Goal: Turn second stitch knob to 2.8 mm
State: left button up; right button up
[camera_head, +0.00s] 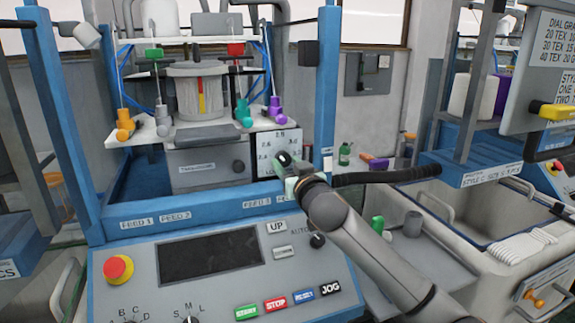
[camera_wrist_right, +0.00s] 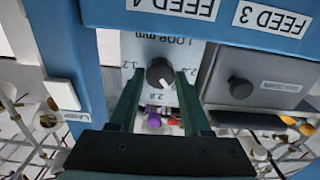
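The stitch knob (camera_wrist_right: 160,73) is dark and round, with a white mark pointing to the lower right in the right wrist view. It sits on a white dial plate (camera_wrist_right: 137,50) lettered LOOP mm, with small numbers around it. The dial plate also shows in the head view (camera_head: 292,141). My right gripper (camera_wrist_right: 160,80) is open, with one dark green finger on each side of the knob. Gaps show between knob and fingers, and contact cannot be made out. In the head view the right gripper (camera_head: 285,170) is at the dial, partly hiding it. My left gripper is not in view.
A grey box with another dark knob (camera_wrist_right: 241,87) stands beside the dial plate. The blue frame beam (camera_head: 185,217) carries feed labels. A control panel (camera_head: 130,245) with a red stop button (camera_head: 118,268) is in front. A blue post (camera_head: 329,90) rises near the dial.

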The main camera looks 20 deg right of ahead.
grip_shut()
jog(key=shift+m, duration=0.3)
jog(key=m, duration=0.2)
jog(key=shift+m, duration=0.4)
jog(key=shift+m+p, duration=0.75)
jog(key=shift+m, duration=1.45)
jog(key=o, duration=0.5)
grip_release()
